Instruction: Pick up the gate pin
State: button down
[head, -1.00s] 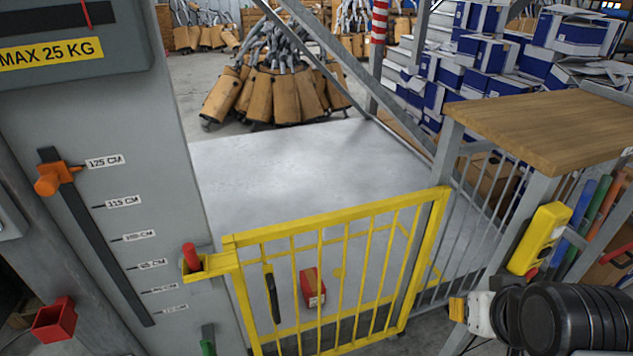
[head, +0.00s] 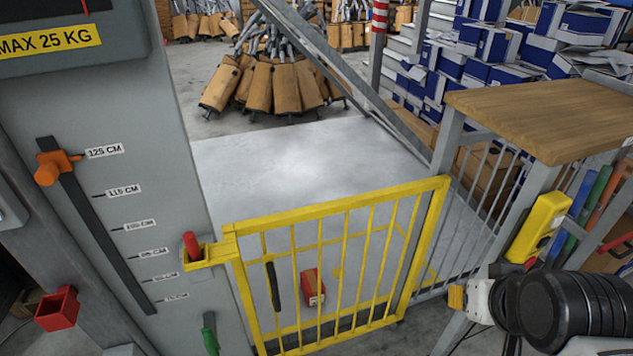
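The gate pin (head: 191,244) appears as a short red peg standing upright in a yellow bracket (head: 209,254) at the gate's upper left corner. Its lower part is hidden inside the bracket. The yellow barred gate (head: 338,268) stands closed between the grey column and the post under the wooden top. A black ribbed part with a white piece and a yellow tip shows at the lower right, well apart from the pin; I cannot tell whether it is my arm. No gripper fingers can be made out.
The grey column (head: 120,215) with a height scale and an orange slider (head: 50,167) stands at left. A red holder (head: 56,308) and a green handle (head: 210,338) are low down. A red-topped box (head: 313,287) lies behind the gate. A wooden worktop (head: 540,120) is at right.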

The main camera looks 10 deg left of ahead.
aim_at(189, 237)
jog(key=u, duration=1.65)
jog(key=i+l, duration=0.1)
jog(key=l, duration=0.25)
jog(key=i+l, duration=0.1)
jog(key=l, duration=0.25)
jog(key=z, duration=0.05)
